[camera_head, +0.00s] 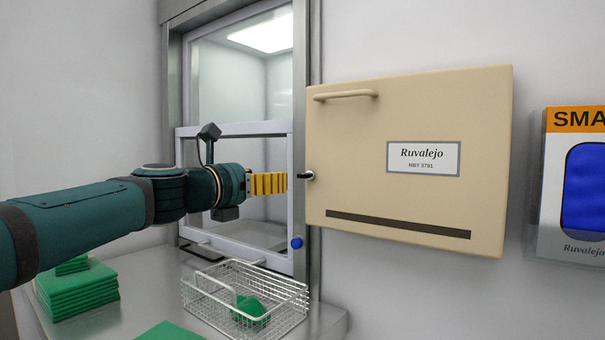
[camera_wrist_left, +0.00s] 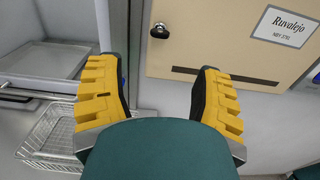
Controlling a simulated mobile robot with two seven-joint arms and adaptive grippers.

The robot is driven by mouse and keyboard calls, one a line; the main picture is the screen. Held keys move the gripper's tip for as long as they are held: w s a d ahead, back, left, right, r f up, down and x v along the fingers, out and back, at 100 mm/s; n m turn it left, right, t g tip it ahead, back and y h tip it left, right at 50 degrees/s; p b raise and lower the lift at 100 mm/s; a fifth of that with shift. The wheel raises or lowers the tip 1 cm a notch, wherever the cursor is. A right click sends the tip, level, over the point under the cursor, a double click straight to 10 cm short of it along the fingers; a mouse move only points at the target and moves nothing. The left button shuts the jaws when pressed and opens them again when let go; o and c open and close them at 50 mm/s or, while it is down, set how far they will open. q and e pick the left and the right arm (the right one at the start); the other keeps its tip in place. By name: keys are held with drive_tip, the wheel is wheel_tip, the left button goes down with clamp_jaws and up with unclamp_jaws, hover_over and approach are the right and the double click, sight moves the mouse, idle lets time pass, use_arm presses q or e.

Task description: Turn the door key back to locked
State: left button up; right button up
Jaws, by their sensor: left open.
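A small black key (camera_head: 304,175) sits in a round silver lock at the left edge of a beige cabinet door (camera_head: 350,130) labelled Ruvalejo. In the head view the key's bow looks roughly level. The key also shows near the top middle of the left wrist view (camera_wrist_left: 159,31), beyond the fingertips; its exact angle is too small to tell there. My left gripper (camera_head: 268,183) points at the key from the left, with its yellow fingers just short of it. In the left wrist view its fingers (camera_wrist_left: 160,68) are apart with nothing between them. My right gripper is out of view.
A glazed hatch with a white frame (camera_head: 235,129) and a blue knob (camera_head: 296,243) stands left of the cabinet. A wire basket (camera_head: 205,302) holding a green item and stacked green cloths (camera_head: 78,292) rest on the steel counter below. A dispenser (camera_head: 573,180) hangs right.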

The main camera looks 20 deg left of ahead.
sight(307, 173)
use_arm(q)
drive_tip(key=p+x, duration=0.7)
drive_tip(key=x, duration=0.4)
drive_tip(key=shift+w+d+r, duration=0.1)
drive_tip(key=shift+w, duration=0.2)
drive_tip(key=shift+w+d, duration=0.2)
drive_tip(key=shift+w, duration=0.45)
drive_tip(key=shift+s, duration=0.1)
clamp_jaws()
